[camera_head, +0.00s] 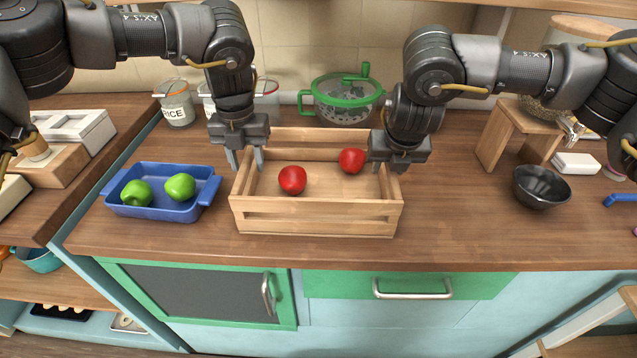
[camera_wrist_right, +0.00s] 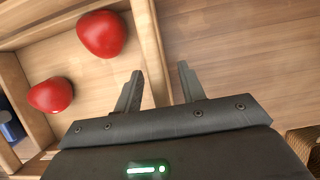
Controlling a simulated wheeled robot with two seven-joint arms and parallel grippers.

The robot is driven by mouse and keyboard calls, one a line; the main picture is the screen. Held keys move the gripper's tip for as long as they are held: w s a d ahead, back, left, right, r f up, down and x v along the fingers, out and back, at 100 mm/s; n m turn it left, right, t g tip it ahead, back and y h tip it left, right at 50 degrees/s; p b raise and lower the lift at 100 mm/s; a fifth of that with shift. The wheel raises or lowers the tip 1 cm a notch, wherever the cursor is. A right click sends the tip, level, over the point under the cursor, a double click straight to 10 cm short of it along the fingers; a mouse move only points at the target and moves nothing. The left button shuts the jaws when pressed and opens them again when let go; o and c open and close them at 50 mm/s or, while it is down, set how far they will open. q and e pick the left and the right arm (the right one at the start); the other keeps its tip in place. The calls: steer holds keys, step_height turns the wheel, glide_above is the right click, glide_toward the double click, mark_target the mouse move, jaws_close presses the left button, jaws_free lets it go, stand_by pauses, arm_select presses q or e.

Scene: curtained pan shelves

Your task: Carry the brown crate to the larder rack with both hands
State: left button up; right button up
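The brown crate (camera_head: 318,207) is a slatted light-wood box standing on the wooden counter. Two red apples lie inside it, one near the middle (camera_head: 292,180) and one toward the back right (camera_head: 352,160). My left gripper (camera_head: 246,161) is open over the crate's left wall, with its fingers pointing down and apart. My right gripper (camera_head: 389,167) is open at the right wall. In the right wrist view, the right gripper's fingers (camera_wrist_right: 160,85) stand on either side of the crate's right wall (camera_wrist_right: 148,45), with gaps showing. The larder rack cannot be identified here.
A blue dish (camera_head: 150,208) with green apples stands left of the crate. A green colander (camera_head: 343,108) and jars (camera_head: 177,104) stand behind. A black bowl (camera_head: 540,188) and small wooden stool (camera_head: 519,137) are at the right.

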arm_select(q)
steer(key=shift+f, duration=0.95)
arm_select(e)
steer(key=shift+x, duration=0.95)
arm_select(q)
steer(key=shift+c, duration=0.4)
arm_select(e)
steer(key=shift+c, duration=0.4)
arm_select(q)
jaws_close()
arm_select(e)
jaws_close()
arm_select(q)
steer(key=shift+r, duration=0.1)
arm_select(e)
steer(key=shift+r, duration=0.1)
